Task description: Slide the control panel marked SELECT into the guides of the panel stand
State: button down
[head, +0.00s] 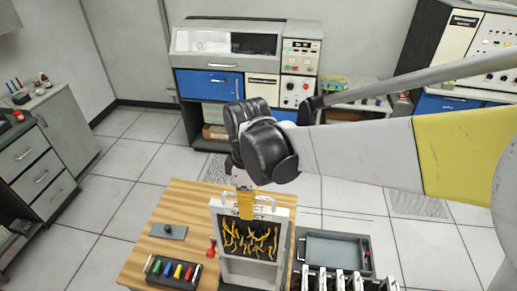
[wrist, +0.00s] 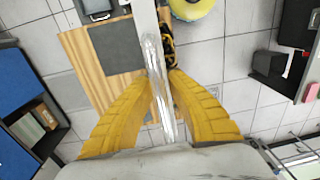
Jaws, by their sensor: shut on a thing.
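The SELECT control panel (head: 249,240), a pale frame with yellow wires on a dark face, is upright at the panel stand (head: 281,262) in the head view. The stand is a whitish upright frame on the wooden table. Its lower part shows below the panel. My gripper (head: 244,206) is above the panel, its yellow fingers shut on the top edge. In the wrist view my gripper (wrist: 160,80) pinches the panel's thin pale edge (wrist: 148,30). I cannot tell how well the side edges sit in the guides. My fingers cover part of the lettering.
The wooden table (head: 150,250) also holds a grey plate with a knob (head: 168,231), a red-handled object (head: 212,248) and a dark rack of coloured pieces (head: 174,270). A grey tray (head: 335,237) and several upright panels (head: 340,282) stand close on the right.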

dwell(0.6)
jog(key=shift+f+b, duration=2)
jog(key=shift+f, duration=0.15)
jog(key=shift+s+b, duration=0.1)
jog(key=shift+b, duration=0.2)
jog(key=shift+f+b, duration=2.8)
jog(key=shift+f, duration=0.8)
jog(key=shift+f+b, duration=2.95)
jog(key=shift+f, duration=0.45)
